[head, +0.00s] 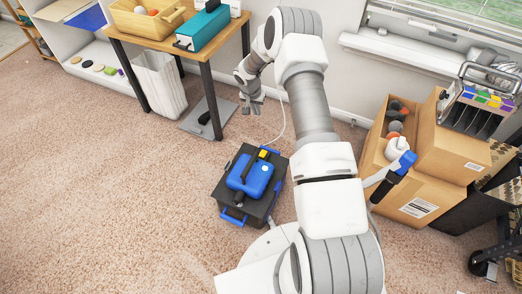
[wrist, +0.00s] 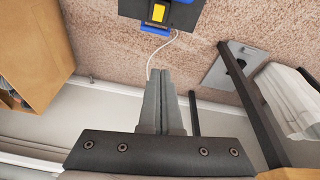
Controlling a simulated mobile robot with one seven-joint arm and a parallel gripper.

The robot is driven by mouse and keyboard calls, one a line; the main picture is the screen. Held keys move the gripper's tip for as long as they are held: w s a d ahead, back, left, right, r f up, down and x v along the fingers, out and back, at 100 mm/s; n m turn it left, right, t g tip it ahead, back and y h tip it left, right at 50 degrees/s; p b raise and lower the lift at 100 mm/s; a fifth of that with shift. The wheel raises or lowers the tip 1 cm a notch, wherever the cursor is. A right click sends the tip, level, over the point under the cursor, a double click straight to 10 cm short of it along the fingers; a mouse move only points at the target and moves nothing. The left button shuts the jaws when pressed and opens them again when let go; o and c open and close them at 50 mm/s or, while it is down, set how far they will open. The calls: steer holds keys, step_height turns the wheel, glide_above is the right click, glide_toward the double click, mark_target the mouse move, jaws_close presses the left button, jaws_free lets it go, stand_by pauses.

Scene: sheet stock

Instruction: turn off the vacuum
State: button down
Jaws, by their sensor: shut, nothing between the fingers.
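The vacuum (head: 249,180) is a black box with a blue top and blue latches, standing on the carpet in front of my base. A yellow switch (head: 263,154) sits on its far end, and a white cord runs from it towards the wall. In the wrist view, part of the vacuum (wrist: 188,14) shows at the top edge with the yellow switch (wrist: 159,12). My gripper (wrist: 164,75) is shut and empty, pointing towards the vacuum but apart from it. In the head view, my gripper (head: 252,104) is beyond the vacuum, near the table.
A wooden table (head: 147,42) with a teal box (head: 203,28) stands at the back left, with a white bin (head: 160,86) beneath it. Cardboard boxes (head: 425,205) stand on the right near the wall. The carpet left of the vacuum is clear.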

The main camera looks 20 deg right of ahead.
steer(key=m, duration=0.2)
glide_above(262, 155)
steer(key=s+a, duration=0.1)
steer(key=a, duration=0.1)
step_height(262, 155, down, 12)
steer(key=shift+d+f+g+y+p, duration=0.25)
steer(key=shift+g+y+p, duration=0.05)
steer(key=shift+p, duration=0.05)
steer(key=f+b, duration=0.2)
steer(key=f, duration=0.2)
steer(key=d+f+b, duration=0.1)
steer(key=f+b, duration=0.1)
steer(key=f, duration=0.2)
steer(key=w+f+b, duration=0.1)
steer(key=f+b, duration=0.1)
steer(key=f, duration=0.2)
steer(key=shift+d+f, duration=0.1)
steer(key=shift+d, duration=0.05)
steer(key=shift+f+b, duration=0.3)
steer(key=shift+f, duration=0.45)
steer(key=shift+s+a+p, duration=0.15)
steer(key=shift+a+p, duration=0.1)
steer(key=shift+p, duration=0.05)
steer(key=shift+s+f+p, duration=0.1)
steer(key=shift+f+p, duration=0.05)
steer(key=shift+p, duration=0.15)
steer(key=shift+f, duration=0.15)
steer(key=shift+d, duration=0.1)
